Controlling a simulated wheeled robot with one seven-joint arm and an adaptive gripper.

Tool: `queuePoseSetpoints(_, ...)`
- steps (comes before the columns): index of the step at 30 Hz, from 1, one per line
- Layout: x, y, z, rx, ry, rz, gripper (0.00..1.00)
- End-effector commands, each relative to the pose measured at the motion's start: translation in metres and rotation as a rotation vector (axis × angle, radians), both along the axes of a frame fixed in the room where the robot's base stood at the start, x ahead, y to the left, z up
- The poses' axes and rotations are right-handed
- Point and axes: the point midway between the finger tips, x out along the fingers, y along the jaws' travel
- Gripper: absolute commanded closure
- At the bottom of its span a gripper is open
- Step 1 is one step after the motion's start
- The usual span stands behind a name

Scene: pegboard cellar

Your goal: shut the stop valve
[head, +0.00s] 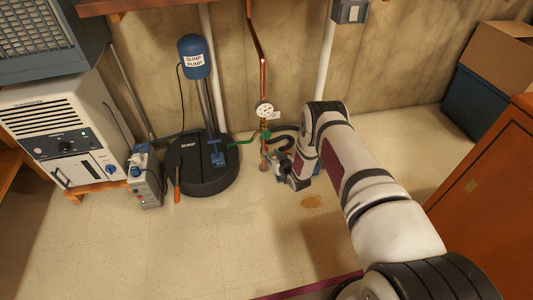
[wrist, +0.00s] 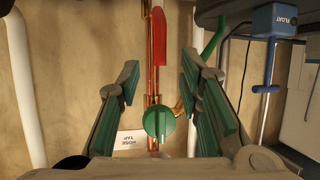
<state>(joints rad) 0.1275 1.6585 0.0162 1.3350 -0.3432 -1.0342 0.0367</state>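A vertical copper pipe (head: 263,80) runs down the wall. In the wrist view a long red lever handle (wrist: 159,40) lies along the copper pipe (wrist: 150,75), in line with it; it carries no readable label. A round green knob (wrist: 158,121) sits on the same pipework, beside a white tag reading HOSE TAP (wrist: 131,140). My gripper (wrist: 161,68) is open and empty, its two green-padded fingers either side of the pipe line, with the red lever beyond the tips. In the head view my gripper (head: 279,164) is low by the pipe, and the red lever cannot be made out.
A pressure gauge (head: 264,109) and a green tap (head: 266,134) with a green hose are on the pipe. A black sump pit lid (head: 205,180) with a blue pump (head: 193,57) stands left. A white pipe (head: 326,50) runs right of the copper one.

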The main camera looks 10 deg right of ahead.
Motion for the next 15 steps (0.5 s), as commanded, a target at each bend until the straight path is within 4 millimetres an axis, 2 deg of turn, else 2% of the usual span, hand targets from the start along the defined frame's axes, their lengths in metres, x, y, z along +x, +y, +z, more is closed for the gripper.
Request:
queuePoseSetpoints(1, 0.009, 0.003, -0.007, 0.0, -0.003, 0.001, 0.67)
queuePoseSetpoints(7, 0.04, 0.009, -0.019, 0.0, -0.003, 0.0, 0.67)
queuePoseSetpoints(15, 0.059, 0.012, -0.025, 0.0, 0.0, 0.0, 0.67)
